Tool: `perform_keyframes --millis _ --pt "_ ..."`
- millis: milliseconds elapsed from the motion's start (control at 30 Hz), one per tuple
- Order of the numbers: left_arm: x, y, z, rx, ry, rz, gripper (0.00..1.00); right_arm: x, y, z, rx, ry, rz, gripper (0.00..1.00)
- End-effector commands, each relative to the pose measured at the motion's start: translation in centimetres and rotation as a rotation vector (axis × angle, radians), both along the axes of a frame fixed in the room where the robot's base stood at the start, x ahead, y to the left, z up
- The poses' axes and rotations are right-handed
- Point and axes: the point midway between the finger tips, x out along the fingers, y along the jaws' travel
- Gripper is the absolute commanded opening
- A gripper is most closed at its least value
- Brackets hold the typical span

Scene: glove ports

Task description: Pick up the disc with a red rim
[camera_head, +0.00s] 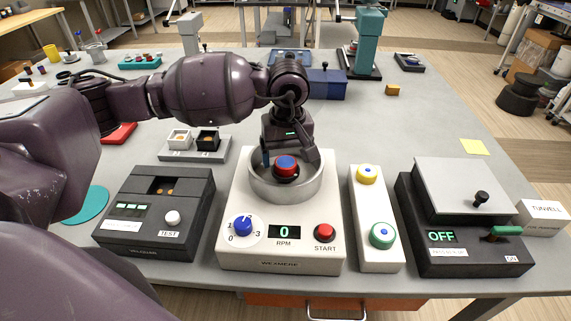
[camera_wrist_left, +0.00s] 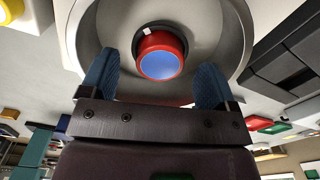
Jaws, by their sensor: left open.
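The disc with a red rim (camera_head: 286,163) has a blue top and sits on a dark hub inside the round grey bowl (camera_head: 258,189) of a white machine. In the left wrist view the disc (camera_wrist_left: 161,54) shows its red side and blue face between the fingers. My left gripper (camera_head: 289,154) is open and empty, pointing down over the bowl, with its blue fingertips on either side of the disc. I cannot tell whether the fingers touch it. My right gripper is not in view.
The machine's front holds a blue knob (camera_head: 243,225), a display reading 0 RPM and a red START button (camera_head: 324,232). A dark TEST box (camera_head: 150,230) stands left. A white panel with yellow and green buttons (camera_head: 365,220) and a black switch box (camera_head: 465,250) stand right.

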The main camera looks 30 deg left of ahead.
Motion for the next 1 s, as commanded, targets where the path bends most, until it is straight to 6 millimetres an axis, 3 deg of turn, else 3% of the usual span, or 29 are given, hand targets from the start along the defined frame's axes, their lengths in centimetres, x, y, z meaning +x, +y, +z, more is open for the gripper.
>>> perform_keyframes --millis 133,433,767,1000 --pt "-0.1 0.0 -1.4 0.0 0.001 0.0 0.82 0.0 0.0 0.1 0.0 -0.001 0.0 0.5" --pt "-0.1 0.0 -1.7 0.0 0.0 -0.001 0.81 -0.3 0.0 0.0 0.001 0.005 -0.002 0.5" --pt "-0.1 0.0 -1.7 0.0 0.0 -0.001 0.3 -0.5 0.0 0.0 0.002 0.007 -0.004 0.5" --pt "0.0 0.0 -1.6 -0.001 -0.001 0.0 0.28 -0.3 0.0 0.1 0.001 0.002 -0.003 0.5"
